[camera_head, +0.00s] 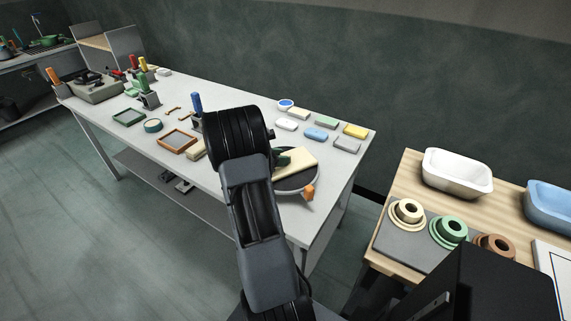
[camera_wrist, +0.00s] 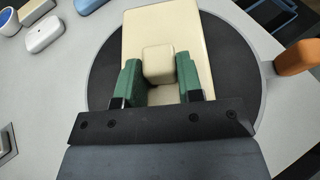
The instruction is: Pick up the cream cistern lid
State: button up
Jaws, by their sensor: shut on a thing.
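The cream cistern lid (camera_head: 299,163) is a flat cream slab with a block-shaped knob on top. In the head view it lies over a round dark turntable (camera_head: 297,186) at the right end of the long table, partly hidden by my arm. In the wrist view the lid (camera_wrist: 201,37) fills the middle, over the dark disc (camera_wrist: 108,78). My gripper (camera_wrist: 159,74) has its green fingers on either side of the knob and is shut on it. It also shows in the head view (camera_head: 284,158), mostly hidden. I cannot tell whether the lid touches the disc.
Several coloured blocks and sponges, such as the yellow one (camera_head: 355,131), lie behind the turntable. An orange knob (camera_head: 309,192) stands at its rim. A wooden table (camera_head: 411,164) at right holds a white basin (camera_head: 457,172) and ringed parts.

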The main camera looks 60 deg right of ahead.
grip_shut()
jog(key=shift+r, duration=0.2)
